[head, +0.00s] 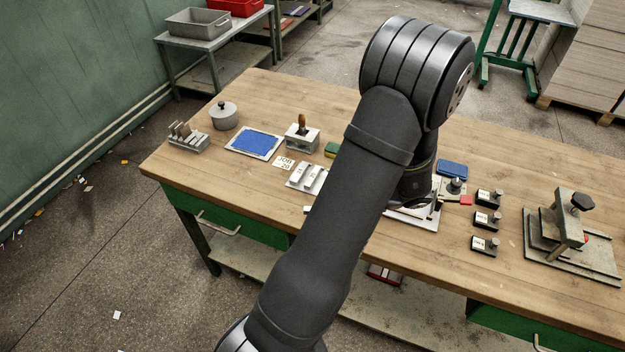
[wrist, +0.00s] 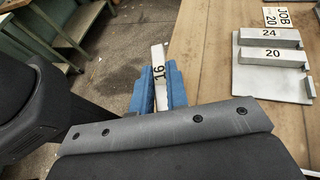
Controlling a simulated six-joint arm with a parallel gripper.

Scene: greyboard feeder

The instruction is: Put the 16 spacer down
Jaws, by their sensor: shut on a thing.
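The 16 spacer (wrist: 158,60) is a pale bar with a black "16" on its face. My gripper (wrist: 158,82), with blue fingers, is shut on it in the wrist view. The spacer sticks out past the fingertips, over the table's edge side in that picture. A pale metal tray (wrist: 264,83) is to its right and holds the 24 spacer (wrist: 271,37) and the 20 spacer (wrist: 272,55). The front of the tray is bare. In the head view the tray (head: 293,184) is just left of my arm, which hides my gripper.
A card reading "JOB 20" (head: 284,162) lies behind the tray. A blue pad (head: 256,142), a stamp block (head: 302,137) and a lidded pot (head: 223,116) stand farther left. Black weights (head: 485,244) and a clamp fixture (head: 570,235) stand right. The front-left tabletop is clear.

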